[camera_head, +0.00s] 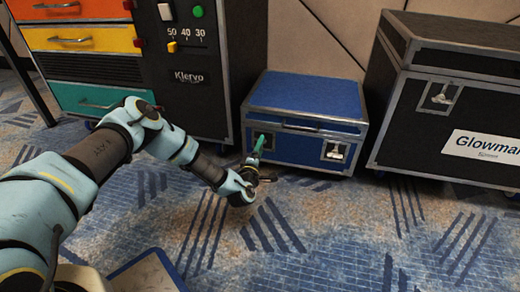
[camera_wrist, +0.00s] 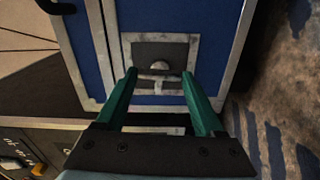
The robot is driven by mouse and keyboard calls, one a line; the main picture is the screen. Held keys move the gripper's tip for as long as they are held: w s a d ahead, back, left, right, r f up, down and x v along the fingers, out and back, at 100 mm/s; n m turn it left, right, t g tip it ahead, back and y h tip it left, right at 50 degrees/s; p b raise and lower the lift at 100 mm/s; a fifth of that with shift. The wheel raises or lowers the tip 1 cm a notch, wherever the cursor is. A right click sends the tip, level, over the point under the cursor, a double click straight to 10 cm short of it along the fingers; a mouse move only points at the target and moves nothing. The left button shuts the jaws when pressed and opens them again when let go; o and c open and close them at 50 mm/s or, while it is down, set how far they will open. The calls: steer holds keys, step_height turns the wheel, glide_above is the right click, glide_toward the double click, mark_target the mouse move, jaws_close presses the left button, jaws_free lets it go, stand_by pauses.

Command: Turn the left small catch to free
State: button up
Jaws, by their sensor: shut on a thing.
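A blue case (camera_head: 305,94) with metal edges stands on the carpet, and its front face (camera_wrist: 82,38) fills the upper wrist view. The left small catch (camera_wrist: 160,67) is a pale metal part with a rounded knob in a dark recessed plate with a silver frame. My gripper (camera_wrist: 159,76) has its green fingers on either side of this catch and is shut on it. In the head view my gripper (camera_head: 259,146) is at the left of the case front and mostly hides the left catch. The right catch (camera_head: 335,151) shows clear.
A black drawer unit (camera_head: 184,98) with orange, yellow and teal drawers stands left of the blue case. A large black case (camera_head: 415,115) with a white label stands to the right. The patterned carpet (camera_head: 340,225) in front is open.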

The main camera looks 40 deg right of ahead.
steer(key=shift+n, duration=0.6)
steer(key=o, duration=1.4)
steer(key=p+v, duration=0.4)
steer(key=v, duration=0.7)
steer(key=shift+f, duration=0.1)
steer(key=shift+w, duration=0.15)
